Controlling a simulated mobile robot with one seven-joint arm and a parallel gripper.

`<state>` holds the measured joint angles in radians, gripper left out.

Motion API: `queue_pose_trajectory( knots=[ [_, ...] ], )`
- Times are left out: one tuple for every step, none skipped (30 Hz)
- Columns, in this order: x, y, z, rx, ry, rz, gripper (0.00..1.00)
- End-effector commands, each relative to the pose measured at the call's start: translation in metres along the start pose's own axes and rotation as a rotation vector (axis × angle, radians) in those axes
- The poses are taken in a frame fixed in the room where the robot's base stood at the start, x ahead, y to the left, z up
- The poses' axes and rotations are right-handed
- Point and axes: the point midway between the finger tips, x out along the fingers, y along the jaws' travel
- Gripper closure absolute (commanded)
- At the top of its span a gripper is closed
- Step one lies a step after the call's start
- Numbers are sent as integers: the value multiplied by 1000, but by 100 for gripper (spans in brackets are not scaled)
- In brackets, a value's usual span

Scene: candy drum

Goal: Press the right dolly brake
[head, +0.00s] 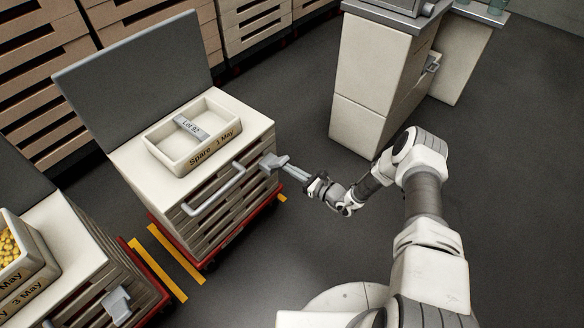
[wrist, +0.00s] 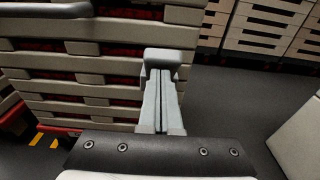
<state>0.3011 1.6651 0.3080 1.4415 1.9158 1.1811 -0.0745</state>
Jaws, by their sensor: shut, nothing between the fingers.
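The right dolly (head: 215,255) has a red base under a stack of pale slatted crates. Its brake, a grey block-like lever (head: 268,161), sticks out at the stack's right front corner in the head view. It also shows as a grey block (wrist: 172,58) in the wrist view. My gripper (head: 288,168) is shut and empty, with its fingertips (wrist: 161,78) right at the block. They look to be touching it, but I cannot tell for sure. The fingertips partly hide the block's lower part in the wrist view.
A grey bar handle (head: 215,190) is left of the brake. A tray marked Spare 1 May (head: 170,157) stands on top. The left dolly has a similar grey lever (head: 118,304). A white cabinet (head: 375,100) stands behind right. Dark floor is open between.

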Motion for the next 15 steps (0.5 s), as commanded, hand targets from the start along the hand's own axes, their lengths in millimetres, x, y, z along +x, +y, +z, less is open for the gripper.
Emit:
queue_pose_trajectory(
  knots=[
    [1,-1,14,-3,36,1,100],
    [2,-1,17,-3,61,1,100],
    [4,-1,20,-2,97,1,100],
    [5,-1,24,-3,126,1,100],
    [6,-1,26,-3,155,2,100],
    [8,0,29,-2,194,1,100],
    [10,0,32,-3,222,2,100],
    [11,0,34,-3,251,3,100],
    [14,0,36,-3,289,2,100],
    [15,0,37,-4,316,3,100],
    [17,0,39,-5,344,3,100],
    [19,0,40,-5,379,3,100],
    [21,0,41,-6,405,3,100],
    [22,0,43,-6,430,2,100],
    [25,0,44,-5,462,3,100]
  ],
)
